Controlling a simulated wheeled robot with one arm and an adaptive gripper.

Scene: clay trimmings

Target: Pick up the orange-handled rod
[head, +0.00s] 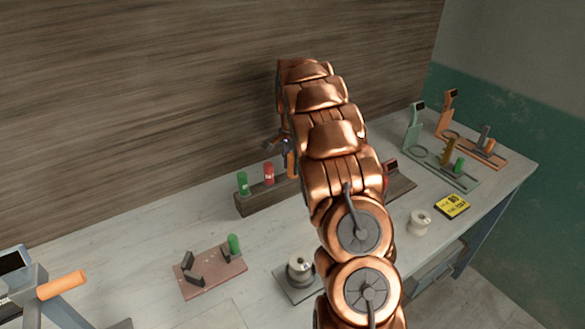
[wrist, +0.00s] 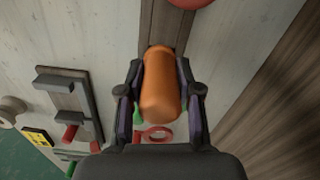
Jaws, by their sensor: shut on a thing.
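The orange handle of the rod (wrist: 160,85) fills the space between the two fingers of my gripper (wrist: 160,78) in the wrist view. The fingers are closed against its two sides. In the head view a strip of the orange handle (head: 291,164) shows beside my gripper (head: 283,149), at the dark wooden rack (head: 251,203) against the back wall. My arm covers much of the rack. The rod below the handle is hidden, so I cannot tell whether it is still seated in the rack.
A green handle (head: 243,183) and a red handle (head: 269,173) stand in the rack, left of the orange one. A brown stand with a green peg (head: 234,244), a spool (head: 420,222) and a yellow box (head: 452,206) are on the bench. Bare bench lies left of the rack.

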